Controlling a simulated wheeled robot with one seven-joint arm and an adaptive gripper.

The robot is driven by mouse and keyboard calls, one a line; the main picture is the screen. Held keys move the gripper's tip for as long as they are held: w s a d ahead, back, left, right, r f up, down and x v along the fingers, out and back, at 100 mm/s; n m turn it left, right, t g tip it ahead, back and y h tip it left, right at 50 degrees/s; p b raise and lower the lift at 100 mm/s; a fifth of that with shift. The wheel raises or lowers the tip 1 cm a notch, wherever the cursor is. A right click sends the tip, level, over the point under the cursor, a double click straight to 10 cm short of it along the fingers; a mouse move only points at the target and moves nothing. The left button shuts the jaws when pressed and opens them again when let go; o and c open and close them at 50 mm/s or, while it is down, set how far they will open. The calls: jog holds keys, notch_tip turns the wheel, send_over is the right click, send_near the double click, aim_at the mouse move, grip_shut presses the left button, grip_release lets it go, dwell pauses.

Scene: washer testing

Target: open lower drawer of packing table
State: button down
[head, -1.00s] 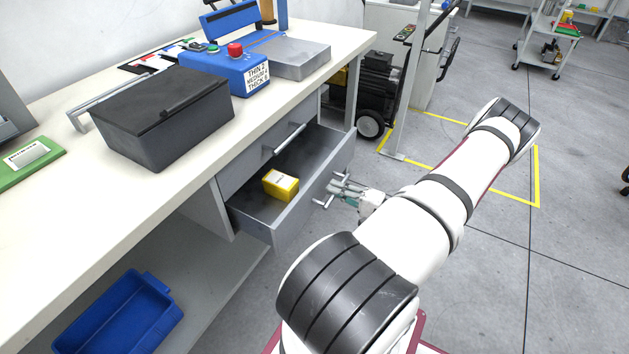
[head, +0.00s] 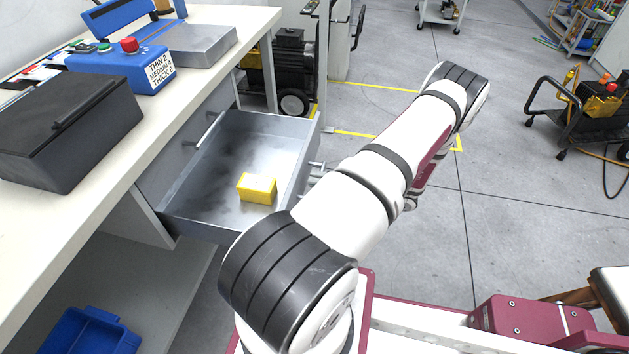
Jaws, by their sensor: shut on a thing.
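The lower drawer (head: 228,158) of the packing table (head: 170,105) is pulled well out, and its grey inside shows. A yellow box (head: 257,188) lies in it, near the front. My gripper (head: 316,172) is at the outer face of the drawer front, shut on the drawer's handle. The handle and most of the fingers are hidden by the drawer front and my arm. The upper drawer (head: 178,150) is closed, with its bar handle above the open drawer.
A dark lidded case (head: 68,128) and a blue control box (head: 122,70) stand on the tabletop. A blue bin (head: 88,332) is on the shelf below. A wheeled machine (head: 280,75) stands beyond the table. The floor right of my arm is largely clear.

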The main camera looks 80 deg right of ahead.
jog(key=c, duration=1.6)
grip_release()
jog(key=shift+s, duration=0.1)
jog(key=s, duration=1.1)
jog(key=shift+s, duration=0.4)
